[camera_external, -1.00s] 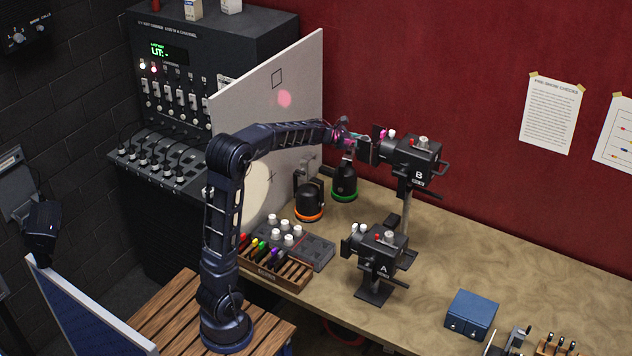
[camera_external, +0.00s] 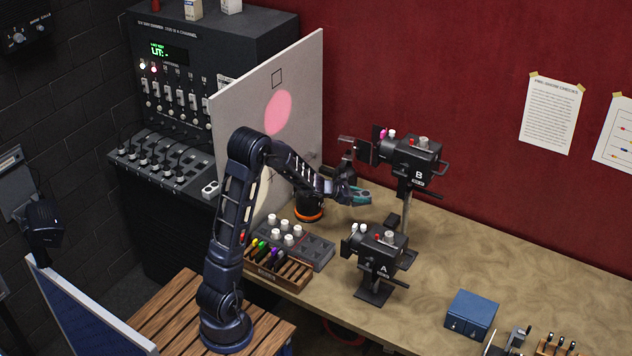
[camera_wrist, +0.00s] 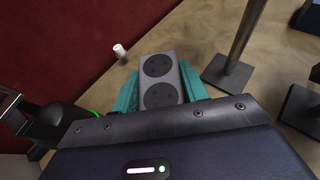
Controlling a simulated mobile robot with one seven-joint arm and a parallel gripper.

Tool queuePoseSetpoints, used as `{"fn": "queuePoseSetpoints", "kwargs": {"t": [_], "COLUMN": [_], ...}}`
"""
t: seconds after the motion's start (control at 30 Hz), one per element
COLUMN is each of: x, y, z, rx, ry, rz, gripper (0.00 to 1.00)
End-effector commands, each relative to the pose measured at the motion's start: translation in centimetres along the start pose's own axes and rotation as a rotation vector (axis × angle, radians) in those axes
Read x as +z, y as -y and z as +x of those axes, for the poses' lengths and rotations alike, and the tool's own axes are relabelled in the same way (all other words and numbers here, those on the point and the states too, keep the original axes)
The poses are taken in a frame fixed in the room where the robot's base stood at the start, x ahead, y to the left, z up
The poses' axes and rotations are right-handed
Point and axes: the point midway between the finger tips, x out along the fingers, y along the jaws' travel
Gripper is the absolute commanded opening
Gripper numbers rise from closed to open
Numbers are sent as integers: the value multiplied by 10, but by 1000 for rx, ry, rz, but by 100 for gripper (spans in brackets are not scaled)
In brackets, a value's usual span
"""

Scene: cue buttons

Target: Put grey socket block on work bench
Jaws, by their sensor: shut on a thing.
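The grey socket block (camera_wrist: 160,82), with two dark round sockets on its face, sits between the teal fingers of my gripper (camera_wrist: 160,92) in the wrist view. My gripper is shut on it. In the external view my gripper (camera_external: 358,196) is low over the tan work bench (camera_external: 330,268), left of the lamp stands; the block is too small to make out there. The bench top (camera_wrist: 188,32) shows beyond the block in the wrist view. I cannot tell whether the block touches the bench.
Lamp B (camera_external: 410,155) and lamp A (camera_external: 378,248) stand right of my gripper. An orange-ringed black base (camera_external: 309,212) is to its left. A grey box with white knobs (camera_external: 298,247) and a wooden rack (camera_external: 277,276) are nearer. A white cylinder (camera_wrist: 119,51) stands near the red wall.

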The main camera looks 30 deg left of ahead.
Motion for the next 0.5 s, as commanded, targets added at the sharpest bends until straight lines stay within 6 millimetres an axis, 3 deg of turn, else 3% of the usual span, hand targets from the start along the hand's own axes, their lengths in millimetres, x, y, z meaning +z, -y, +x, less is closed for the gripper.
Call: {"fn": "queuePoseSetpoints", "kwargs": {"t": [0.5], "x": [-103], "y": [0], "z": [42], "rx": [-1], "ry": [-4], "rz": [-2], "gripper": [18]}}
